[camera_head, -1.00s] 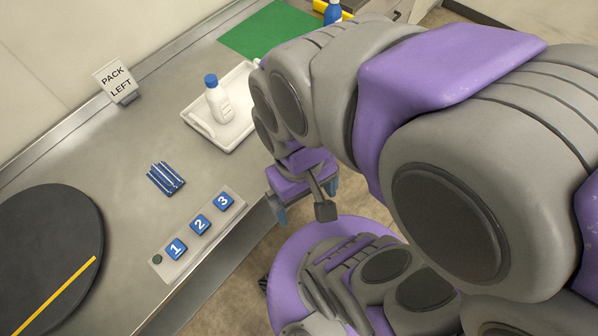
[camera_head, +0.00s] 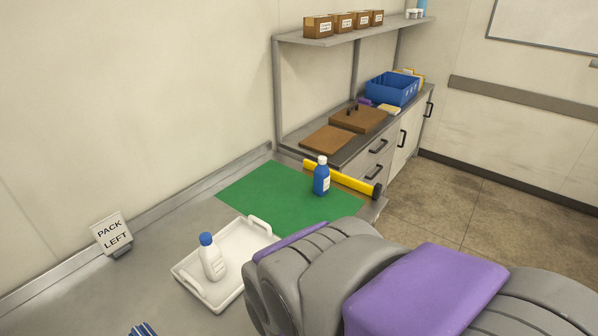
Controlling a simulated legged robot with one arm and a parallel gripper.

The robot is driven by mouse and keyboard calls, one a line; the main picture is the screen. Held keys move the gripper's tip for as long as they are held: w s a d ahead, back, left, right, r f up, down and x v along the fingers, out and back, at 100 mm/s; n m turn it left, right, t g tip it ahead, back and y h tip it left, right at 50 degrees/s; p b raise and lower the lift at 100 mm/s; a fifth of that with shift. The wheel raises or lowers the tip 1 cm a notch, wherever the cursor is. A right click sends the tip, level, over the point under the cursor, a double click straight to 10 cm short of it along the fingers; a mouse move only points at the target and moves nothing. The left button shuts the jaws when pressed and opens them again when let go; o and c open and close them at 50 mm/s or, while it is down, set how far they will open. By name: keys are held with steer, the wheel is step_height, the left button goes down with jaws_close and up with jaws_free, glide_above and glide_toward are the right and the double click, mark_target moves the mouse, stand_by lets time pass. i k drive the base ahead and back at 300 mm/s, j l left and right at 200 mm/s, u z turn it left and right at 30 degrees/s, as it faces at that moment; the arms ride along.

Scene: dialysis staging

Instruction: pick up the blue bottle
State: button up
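The blue bottle (camera_head: 321,181) has a white cap and a pale label. It stands upright on the green mat (camera_head: 262,194), near the mat's far right part, close to a yellow bar. A white bottle with a blue cap (camera_head: 212,259) stands in the white tray (camera_head: 181,277), nearer to me. My arm's links fill the lower right. My gripper is outside the view, so its state is hidden.
A yellow bar (camera_head: 350,181) with a dark end lies behind the blue bottle. A "PACK LEFT" sign (camera_head: 111,233) stands at the left. Behind are a counter with brown boards (camera_head: 327,140), a blue bin (camera_head: 392,89) and a shelf with small boxes (camera_head: 343,23). Floor is open at right.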

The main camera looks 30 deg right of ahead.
mark_target(321, 181)
steer(key=z, duration=0.45)
steer(key=i+l+z, duration=0.15)
steer(key=z, duration=0.25)
steer(key=i+l+z, duration=0.2)
steer(key=z, duration=0.2)
steer(key=i+l+z, duration=0.2)
steer(key=z, duration=0.2)
steer(key=i+l, duration=0.1)
steer(key=i, duration=0.25)
steer(key=i+l, duration=0.1)
steer(key=i, duration=0.25)
